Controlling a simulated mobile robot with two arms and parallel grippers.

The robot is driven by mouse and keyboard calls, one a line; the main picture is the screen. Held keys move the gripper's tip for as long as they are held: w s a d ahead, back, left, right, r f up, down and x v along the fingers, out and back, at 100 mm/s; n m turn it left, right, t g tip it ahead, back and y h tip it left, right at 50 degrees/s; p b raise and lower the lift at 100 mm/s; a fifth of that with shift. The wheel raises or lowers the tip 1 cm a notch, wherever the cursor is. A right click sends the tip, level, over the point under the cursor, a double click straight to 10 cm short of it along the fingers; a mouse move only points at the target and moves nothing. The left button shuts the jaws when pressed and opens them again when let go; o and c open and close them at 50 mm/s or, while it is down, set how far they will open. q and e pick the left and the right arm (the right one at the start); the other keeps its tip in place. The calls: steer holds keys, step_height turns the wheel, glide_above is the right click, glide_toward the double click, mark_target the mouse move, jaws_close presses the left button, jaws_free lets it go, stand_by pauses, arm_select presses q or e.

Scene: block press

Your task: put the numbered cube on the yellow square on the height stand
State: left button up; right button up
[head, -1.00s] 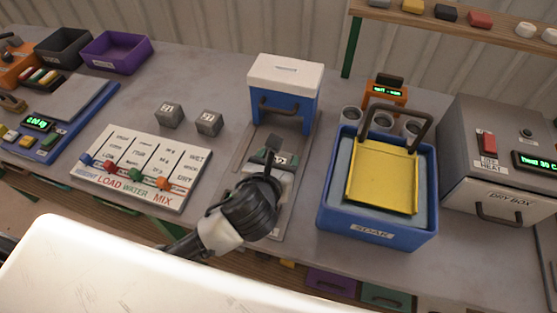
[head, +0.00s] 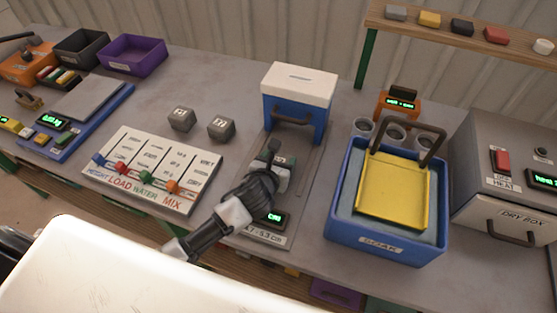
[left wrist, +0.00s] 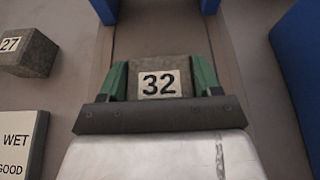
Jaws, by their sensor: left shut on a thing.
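My left gripper (head: 279,166) is shut on a grey cube, with its green finger pads on either side of it. In the left wrist view the cube (left wrist: 145,66) shows a white label reading 32. The gripper (left wrist: 161,80) is over the grey base of the height stand (head: 305,170), in front of its blue, white-topped block (head: 298,95). The stand's green-lit display (head: 272,217) is at its front end. The yellow square is not visible; the gripper and cube cover part of the base. I cannot tell whether the cube touches the base. My right gripper is not in view.
Two other numbered grey cubes (head: 181,119) (head: 221,128) stand left of the stand, behind a white slider panel (head: 150,172). One also shows in the left wrist view (left wrist: 28,55). A blue soak tub (head: 385,248) is close on the right, then a dry box (head: 505,222).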

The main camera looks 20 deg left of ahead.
arm_select(q)
steer(key=o, duration=1.2)
steer(key=shift+f, duration=0.1)
steer(key=shift+c, duration=0.2)
steer(key=v, duration=1.2)
steer(key=shift+a+r, duration=0.1)
steer(key=shift+r, duration=0.1)
